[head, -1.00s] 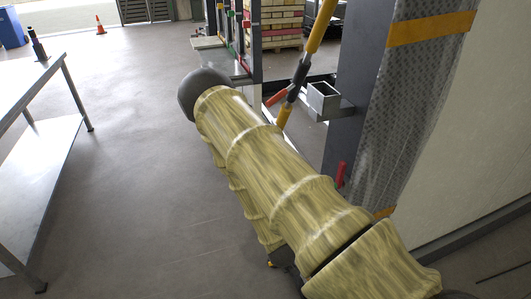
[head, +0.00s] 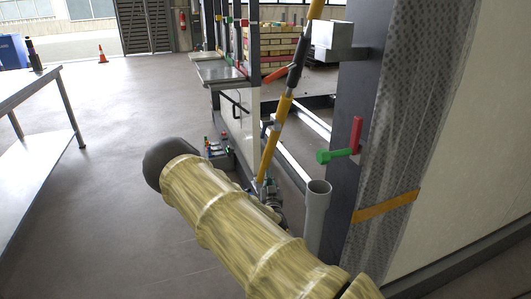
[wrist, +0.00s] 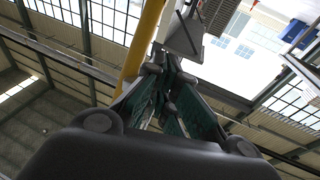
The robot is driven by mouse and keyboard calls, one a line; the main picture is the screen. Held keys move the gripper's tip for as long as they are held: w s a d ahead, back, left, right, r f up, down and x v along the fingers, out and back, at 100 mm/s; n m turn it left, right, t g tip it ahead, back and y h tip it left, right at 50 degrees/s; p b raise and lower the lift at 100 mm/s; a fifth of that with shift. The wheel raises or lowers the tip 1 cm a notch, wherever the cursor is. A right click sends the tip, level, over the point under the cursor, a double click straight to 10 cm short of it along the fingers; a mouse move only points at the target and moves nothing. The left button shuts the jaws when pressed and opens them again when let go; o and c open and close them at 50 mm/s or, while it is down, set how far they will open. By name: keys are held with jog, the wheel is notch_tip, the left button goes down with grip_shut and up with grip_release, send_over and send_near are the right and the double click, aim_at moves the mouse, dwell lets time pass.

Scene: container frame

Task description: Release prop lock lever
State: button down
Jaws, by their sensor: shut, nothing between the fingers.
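The prop is a yellow pole (head: 268,150) with a black collar (head: 294,76), leaning in the middle of the head view. An orange-red lever (head: 277,73) sticks out to the left of the collar. In the wrist view the yellow pole (wrist: 142,45) passes just left of and behind the fingers. My gripper (wrist: 160,68) is shut, its fingers meeting with nothing seen between them. Whether it touches the pole I cannot tell. In the head view my striped yellow arm sleeve hides most of the gripper. The lever does not show clearly in the wrist view.
A grey post (head: 340,210) at the right carries a red handle (head: 356,135), a green handle (head: 335,156) and a grey square bracket (head: 333,40). A grey tube (head: 316,215) stands beside it. A metal table (head: 40,85) is at the left.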

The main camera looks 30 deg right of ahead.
aim_at(264, 133)
jog(key=shift+w+d+r+m+t+h+b, duration=0.1)
jog(key=shift+w+d+r+t+h+b, duration=0.1)
jog(key=shift+w+r+t+b, duration=0.3)
jog(key=shift+w+d+r+m+t+h+b, duration=0.1)
jog(key=shift+w+d+r+t+h+b, duration=0.1)
jog(key=shift+r+t+b, duration=0.55)
jog(key=shift+w+d+r+m+t+h+b, duration=0.1)
jog(key=shift+w+d+r+t+h+b, duration=0.1)
jog(key=shift+w+r+t+b, duration=0.3)
jog(key=shift+r, duration=0.1)
jog(key=b+x, duration=0.4)
jog(key=x, duration=0.9)
jog(key=shift+w+d+r, duration=0.1)
jog(key=shift+w+r, duration=0.2)
jog(key=shift+d+f+t+b, duration=0.15)
jog(key=shift+t+b, duration=0.1)
jog(key=shift+b, duration=0.15)
jog(key=shift+w, duration=0.15)
